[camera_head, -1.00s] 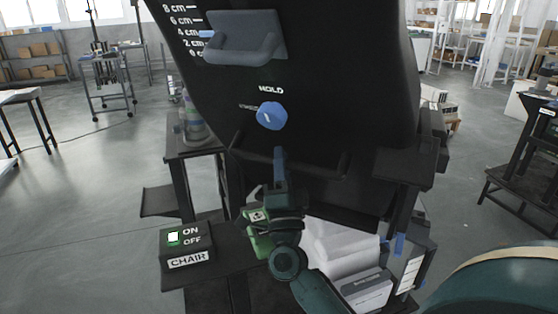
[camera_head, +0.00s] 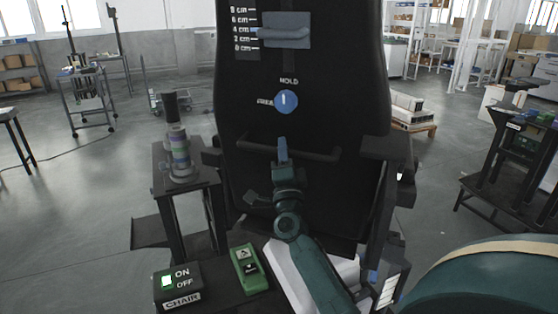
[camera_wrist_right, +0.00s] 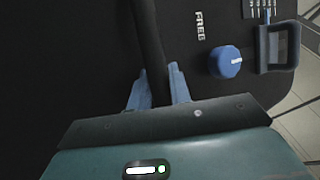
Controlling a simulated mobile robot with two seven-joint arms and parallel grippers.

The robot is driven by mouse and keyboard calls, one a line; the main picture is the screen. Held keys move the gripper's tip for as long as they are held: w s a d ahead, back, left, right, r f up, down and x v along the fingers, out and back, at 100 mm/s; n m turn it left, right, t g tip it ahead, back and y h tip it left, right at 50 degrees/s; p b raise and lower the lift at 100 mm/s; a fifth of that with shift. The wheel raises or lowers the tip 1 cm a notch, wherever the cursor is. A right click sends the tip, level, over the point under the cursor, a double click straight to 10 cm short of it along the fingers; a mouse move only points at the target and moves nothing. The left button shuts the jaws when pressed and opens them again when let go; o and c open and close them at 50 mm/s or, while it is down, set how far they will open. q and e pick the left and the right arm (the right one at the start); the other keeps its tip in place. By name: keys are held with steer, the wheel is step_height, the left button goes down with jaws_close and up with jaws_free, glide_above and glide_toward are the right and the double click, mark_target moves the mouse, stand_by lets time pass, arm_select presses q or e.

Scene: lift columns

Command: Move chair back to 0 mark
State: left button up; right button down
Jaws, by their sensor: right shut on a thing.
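The black chair back (camera_head: 330,135) stands in front of me in the head view. It bears a white centimetre scale (camera_head: 243,30), a blue handle (camera_head: 287,34) whose pointer sits near 4 cm, and a blue knob (camera_head: 286,102) whose white mark points up towards HOLD. The knob also shows in the right wrist view (camera_wrist_right: 226,62). My right gripper (camera_head: 282,150) is shut on the black bar (camera_head: 318,154) across the lower chair back. In the right wrist view its blue fingers (camera_wrist_right: 157,88) lie either side of the bar (camera_wrist_right: 149,45). My left gripper is not in view.
A box labelled CHAIR (camera_head: 178,288), lit beside ON, and a green box (camera_head: 250,270) sit at the lower left. A dark joystick-like post (camera_head: 180,150) stands on the left armrest. Another armrest (camera_head: 386,147) is on the right.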

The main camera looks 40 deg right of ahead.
steer(key=shift+d+r, duration=0.2)
steer(key=shift+r, duration=0.15)
steer(key=c, duration=1.6)
jaws_free()
steer(key=shift+w, duration=0.1)
steer(key=shift+c, duration=0.2)
steer(key=o, duration=0.3)
steer(key=shift+f, duration=0.15)
steer(key=shift+o, duration=0.2)
steer(key=shift+f, duration=0.2)
steer(key=b+v, duration=0.3)
steer(key=v, duration=1)
steer(key=shift+r, duration=0.2)
